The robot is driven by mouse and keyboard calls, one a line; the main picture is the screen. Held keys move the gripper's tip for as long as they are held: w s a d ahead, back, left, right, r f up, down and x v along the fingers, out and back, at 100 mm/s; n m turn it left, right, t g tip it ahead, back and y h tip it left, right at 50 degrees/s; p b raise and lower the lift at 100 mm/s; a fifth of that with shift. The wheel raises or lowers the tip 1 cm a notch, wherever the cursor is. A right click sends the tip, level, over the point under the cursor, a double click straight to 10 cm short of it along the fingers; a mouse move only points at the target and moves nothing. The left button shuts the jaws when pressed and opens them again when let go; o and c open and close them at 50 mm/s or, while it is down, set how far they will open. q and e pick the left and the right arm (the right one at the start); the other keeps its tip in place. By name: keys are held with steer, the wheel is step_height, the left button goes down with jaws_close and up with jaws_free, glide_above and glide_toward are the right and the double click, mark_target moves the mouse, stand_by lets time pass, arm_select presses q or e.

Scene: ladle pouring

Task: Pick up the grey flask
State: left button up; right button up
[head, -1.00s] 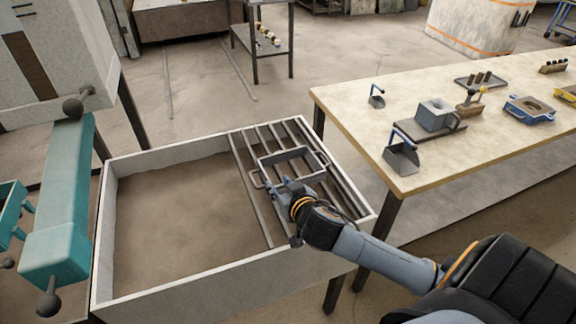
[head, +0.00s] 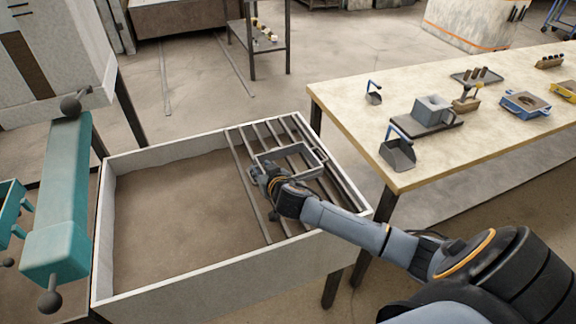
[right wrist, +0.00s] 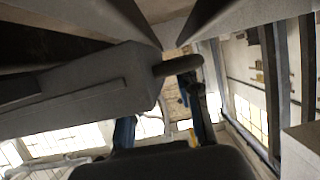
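The grey flask (head: 310,170) is an open rectangular frame with a handle at each end. It lies on the rails over the sand bin in the head view. In the right wrist view its grey wall (right wrist: 80,95) fills the left, with a dark handle (right wrist: 178,66) sticking out. My right gripper (head: 260,172) is at the flask's left end, close to that handle. In the right wrist view its fingers (right wrist: 160,115) stand apart, one partly hidden behind the flask wall. Whether they touch the handle is unclear. My left gripper is out of view.
The sand bin (head: 200,284) has raised walls and open sand left of the rails (head: 250,190). A worktable (head: 360,110) at right holds a scoop (head: 397,153), a grey box (head: 432,110), a blue flask (head: 525,104) and small tools. A teal machine part (head: 60,200) stands at left.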

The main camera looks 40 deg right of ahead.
jaws_close()
steer(key=shift+r, duration=0.15)
